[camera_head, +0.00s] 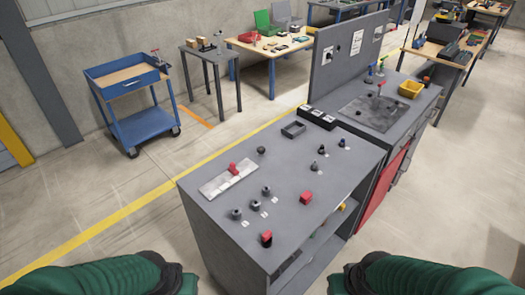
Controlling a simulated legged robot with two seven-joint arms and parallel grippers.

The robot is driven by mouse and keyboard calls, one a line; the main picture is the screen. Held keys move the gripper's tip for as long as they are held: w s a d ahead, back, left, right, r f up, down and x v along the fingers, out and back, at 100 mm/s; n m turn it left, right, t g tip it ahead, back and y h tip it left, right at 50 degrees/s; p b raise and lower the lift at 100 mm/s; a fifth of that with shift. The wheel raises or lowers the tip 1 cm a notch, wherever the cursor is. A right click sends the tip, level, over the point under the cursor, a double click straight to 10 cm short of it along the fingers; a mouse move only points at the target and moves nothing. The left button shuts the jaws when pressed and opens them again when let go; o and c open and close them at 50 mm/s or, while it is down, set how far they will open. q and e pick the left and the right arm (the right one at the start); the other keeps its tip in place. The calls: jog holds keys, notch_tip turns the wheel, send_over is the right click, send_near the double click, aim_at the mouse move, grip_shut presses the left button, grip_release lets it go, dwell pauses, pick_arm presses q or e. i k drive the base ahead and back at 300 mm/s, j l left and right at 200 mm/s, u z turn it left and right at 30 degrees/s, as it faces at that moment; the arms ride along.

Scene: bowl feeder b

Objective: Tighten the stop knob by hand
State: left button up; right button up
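A grey workbench (205,205) stands in front of me with small knobs and parts on its top. A red-and-black knob-like part (266,238) is near the front edge. A red block-like part (306,198) lies farther right. A red handle-like part (233,168) is on a pale metal plate (216,187). Several dark knobs stand on the top, one at front left (236,214) and one at the back (261,150). I cannot tell which is the stop knob. My green arms enter at the bottom left and bottom right, apart from the bench top. Neither gripper's fingers show.
A grey rectangular frame (293,129) and a black box strip (316,117) are at the bench's back. An upright panel (345,60) and a second bench with a yellow bin (411,88) stand beyond. A blue cart (130,85) is at left.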

aim_at(261, 150)
jog(key=j+u, duration=0.2)
jog(key=i+j+u, duration=0.4)
jog(key=i+j, duration=0.15)
jog(key=j, duration=0.15)
jog(key=i+j+u, duration=0.4)
jog(key=i+j, duration=0.15)
jog(key=i+j+u, duration=0.35)
jog(key=i, duration=0.35)
jog(key=i+z, duration=0.15)
jog(key=i, duration=0.4)
jog(key=i+j+z, duration=0.2)
jog(key=i, duration=0.35)
jog(key=i+j+z, duration=0.15)
jog(key=i, duration=0.4)
jog(key=i+l+z, duration=0.2)
jog(key=z, duration=0.3)
jog(key=i+l+z, duration=0.1)
jog(key=i+z, duration=0.2)
jog(key=z, duration=0.2)
jog(key=i+z, duration=0.25)
jog(key=z, duration=0.25)
jog(key=i+z, duration=0.25)
jog(key=z, duration=0.25)
jog(key=i+j+z, duration=0.25)
jog(key=z, duration=0.25)
